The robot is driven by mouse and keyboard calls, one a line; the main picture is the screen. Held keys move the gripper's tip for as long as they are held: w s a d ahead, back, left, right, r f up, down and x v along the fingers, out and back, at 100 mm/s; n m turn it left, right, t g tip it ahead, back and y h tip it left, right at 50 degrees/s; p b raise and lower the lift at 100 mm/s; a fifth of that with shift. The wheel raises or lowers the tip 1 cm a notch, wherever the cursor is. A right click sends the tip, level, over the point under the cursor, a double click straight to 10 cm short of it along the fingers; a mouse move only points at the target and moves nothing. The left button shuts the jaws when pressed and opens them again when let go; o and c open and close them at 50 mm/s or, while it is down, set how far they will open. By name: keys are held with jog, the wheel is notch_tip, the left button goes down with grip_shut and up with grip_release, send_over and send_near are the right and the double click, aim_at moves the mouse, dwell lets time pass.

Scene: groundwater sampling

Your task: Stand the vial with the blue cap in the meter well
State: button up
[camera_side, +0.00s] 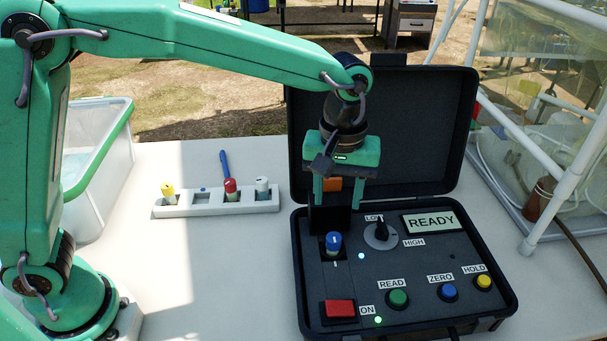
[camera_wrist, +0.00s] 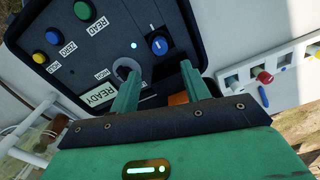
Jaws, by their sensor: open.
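The vial with the blue cap (camera_side: 333,241) stands in the well of the meter (camera_side: 451,262), with its cap above the panel. It looks upright. In the wrist view the blue cap (camera_wrist: 158,45) shows beyond and between my fingertips. My gripper (camera_side: 338,196) is open and empty, above and behind the vial, apart from it. Its two fingers also show spread in the wrist view (camera_wrist: 160,72). A dark upright flap (camera_side: 329,219) stands just behind the well. The vial's body is hidden in the well.
A white rack (camera_side: 216,206) left of the meter holds yellow-, red- and white-capped vials and has one empty slot. A blue pen (camera_side: 225,166) lies behind it. The meter's open lid (camera_side: 420,120) stands behind my gripper. A clear bin (camera_side: 97,180) stands far left.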

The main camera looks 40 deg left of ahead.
jog(key=shift+r, duration=0.35)
dwell(0.4)
jog(key=s+a+r+m+t, duration=0.1)
jog(key=s+a+r, duration=0.2)
jog(key=a, duration=0.4)
jog(key=s+a+r+m+t, duration=0.1)
jog(key=s+a+r+m, duration=0.15)
jog(key=a, duration=0.45)
jog(key=s+a+m+t, duration=0.2)
jog(key=s+a+t, duration=0.1)
jog(key=s+a, duration=0.7)
jog(key=shift+s+a+f+t, duration=0.3)
jog(key=shift+s+f, duration=0.1)
jog(key=shift+s, duration=0.55)
jog(key=shift+m, duration=0.25)
